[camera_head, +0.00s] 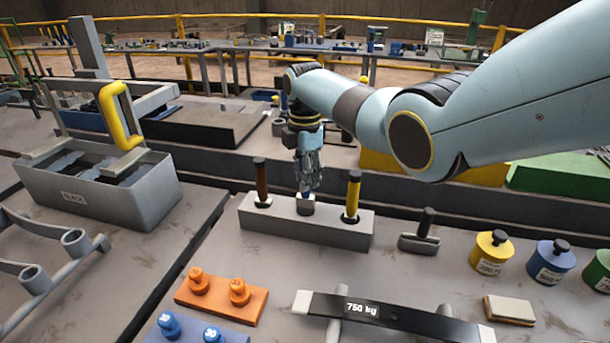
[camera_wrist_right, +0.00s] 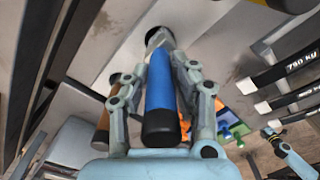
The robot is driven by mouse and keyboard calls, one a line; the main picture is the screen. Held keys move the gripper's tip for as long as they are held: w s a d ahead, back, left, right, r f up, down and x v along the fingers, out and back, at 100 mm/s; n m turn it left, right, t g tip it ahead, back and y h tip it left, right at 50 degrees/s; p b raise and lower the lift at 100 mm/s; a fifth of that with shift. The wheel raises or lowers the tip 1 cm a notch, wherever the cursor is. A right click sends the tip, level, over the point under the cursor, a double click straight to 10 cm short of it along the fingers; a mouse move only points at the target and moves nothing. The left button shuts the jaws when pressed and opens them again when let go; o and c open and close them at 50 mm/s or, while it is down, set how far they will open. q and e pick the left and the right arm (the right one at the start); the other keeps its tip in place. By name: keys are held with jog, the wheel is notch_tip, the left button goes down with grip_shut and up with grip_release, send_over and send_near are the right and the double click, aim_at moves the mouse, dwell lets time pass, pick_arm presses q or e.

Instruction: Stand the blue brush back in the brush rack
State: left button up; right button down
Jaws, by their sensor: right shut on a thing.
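The brush rack (camera_head: 270,222) is a long grey block. A brown-handled brush (camera_head: 262,180) stands in its left place and a yellow-handled brush (camera_head: 352,192) in its right place. My right gripper (camera_head: 309,182) is over the middle of the rack, shut on the blue brush. In the right wrist view the blue brush (camera_wrist_right: 160,92) lies between both fingers of the gripper (camera_wrist_right: 164,75), its black end toward the camera. Its far end meets the middle place; how deep it sits is hidden. My left gripper (camera_wrist_right: 270,133) shows small at the right of that view, its jaws unclear.
A grey-handled tool (camera_head: 421,235) stands right of the rack. Yellow and blue weights (camera_head: 490,252) are further right. An orange block with knobs (camera_head: 222,298) and a black 750 kg bar (camera_head: 395,318) lie in front. A grey bin (camera_head: 95,190) stands at left.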

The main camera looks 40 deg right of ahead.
aim_at(305, 196)
jog(key=shift+f+b, duration=1.25)
jog(key=shift+f, duration=0.45)
jog(key=c, duration=0.5)
grip_release()
jog(key=shift+c, duration=0.2)
notch_tip(305, 196, up, 7)
jog(key=p, duration=0.7)
jog(key=shift+r, duration=0.1)
